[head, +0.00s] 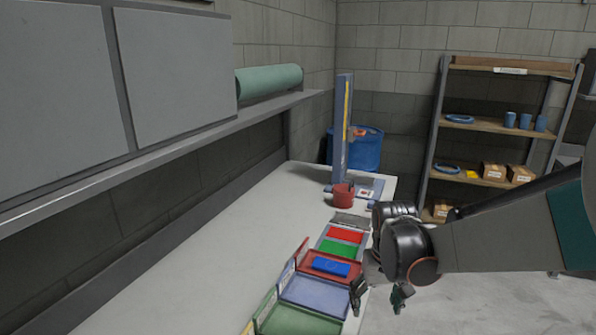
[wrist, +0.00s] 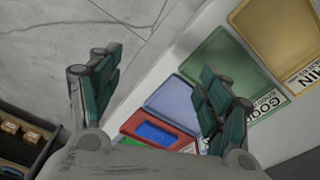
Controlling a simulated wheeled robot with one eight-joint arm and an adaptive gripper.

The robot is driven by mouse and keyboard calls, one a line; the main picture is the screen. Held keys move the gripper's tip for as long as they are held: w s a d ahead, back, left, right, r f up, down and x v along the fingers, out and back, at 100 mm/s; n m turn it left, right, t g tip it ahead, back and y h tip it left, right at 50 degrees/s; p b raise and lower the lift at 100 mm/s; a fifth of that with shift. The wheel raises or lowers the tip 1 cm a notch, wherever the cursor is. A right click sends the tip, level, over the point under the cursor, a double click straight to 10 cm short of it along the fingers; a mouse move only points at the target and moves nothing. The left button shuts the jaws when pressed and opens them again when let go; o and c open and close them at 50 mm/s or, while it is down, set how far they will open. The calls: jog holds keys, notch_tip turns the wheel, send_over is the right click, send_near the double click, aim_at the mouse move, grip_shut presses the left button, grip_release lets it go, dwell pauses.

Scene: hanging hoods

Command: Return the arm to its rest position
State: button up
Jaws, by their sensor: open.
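My gripper (head: 379,297) shows in the head view at the right edge of the bench, with its fingers pointing down and spread apart. My arm reaches in from the right of the head view. A blue block (head: 331,267) lies in the red tray (head: 308,272) on the bench, apart from my gripper; the block (wrist: 157,133) also shows in the wrist view.
The bench (head: 190,255) carries a blue-grey tray (head: 315,294), a green tray (head: 290,321), a red and green panel (head: 342,240) and a red cup (head: 343,195). A shelf rack (head: 480,127) stands at the back right. Open floor (head: 490,300) lies right of the bench.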

jog(key=s+r+t, duration=0.3)
jog(key=s+r, duration=0.2)
jog(key=s, duration=0.3)
jog(key=s+r+t, duration=0.3)
jog(key=s+r, duration=0.3)
jog(key=s, duration=0.3)
jog(key=shift+s+r, duration=0.1)
dwell(0.4)
